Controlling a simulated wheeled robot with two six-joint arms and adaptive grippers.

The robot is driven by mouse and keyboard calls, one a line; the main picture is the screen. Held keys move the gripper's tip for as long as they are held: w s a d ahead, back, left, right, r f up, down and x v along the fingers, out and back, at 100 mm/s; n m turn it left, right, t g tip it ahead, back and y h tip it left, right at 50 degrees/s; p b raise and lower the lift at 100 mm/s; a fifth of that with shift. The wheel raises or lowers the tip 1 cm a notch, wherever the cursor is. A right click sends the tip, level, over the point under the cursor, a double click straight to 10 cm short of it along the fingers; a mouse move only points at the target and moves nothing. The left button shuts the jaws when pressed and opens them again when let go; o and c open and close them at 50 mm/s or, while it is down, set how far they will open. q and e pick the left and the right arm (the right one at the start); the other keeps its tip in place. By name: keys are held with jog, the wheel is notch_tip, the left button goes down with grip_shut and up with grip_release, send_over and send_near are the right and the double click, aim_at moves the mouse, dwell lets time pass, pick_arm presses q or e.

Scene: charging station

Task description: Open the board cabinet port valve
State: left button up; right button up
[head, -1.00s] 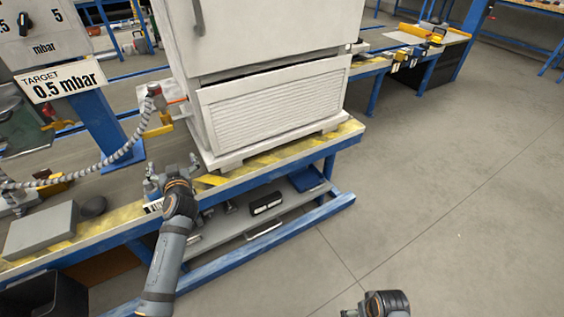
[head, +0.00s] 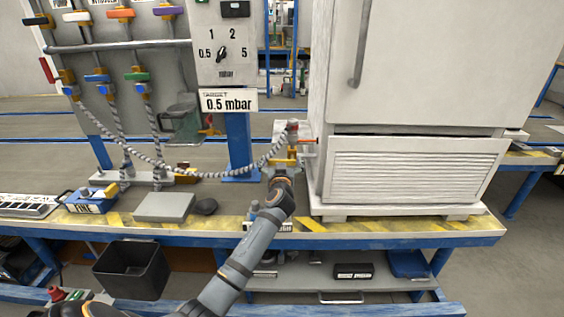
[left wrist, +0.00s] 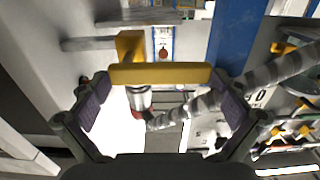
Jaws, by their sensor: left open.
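The board cabinet (head: 418,70) is a tall white unit with a louvred lower panel, standing on the bench. Its port valve, with a yellow handle (head: 284,162), sits at the cabinet's lower left side. A grey ribbed hose (head: 225,174) with a red end joins there. In the left wrist view the yellow handle (left wrist: 160,74) is a bar lying crosswise, spanning most of the gap between the fingers. My left gripper (head: 281,173) is open right at the handle; its purple-padded fingers also show in the left wrist view (left wrist: 163,92). Whether they touch the handle is unclear. My right gripper is out of view.
A panel (head: 222,40) with a mbar knob and a sign (head: 229,101) reading 0.5 mbar stands left of the valve. Coloured valves on a rack (head: 120,45) are farther left. A grey block (head: 164,207) and a dark puck (head: 205,206) lie on the bench. A black bin (head: 131,270) stands below.

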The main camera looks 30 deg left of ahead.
pick_arm(q)
jog(key=shift+w+a, duration=0.1)
jog(key=c, duration=1.4)
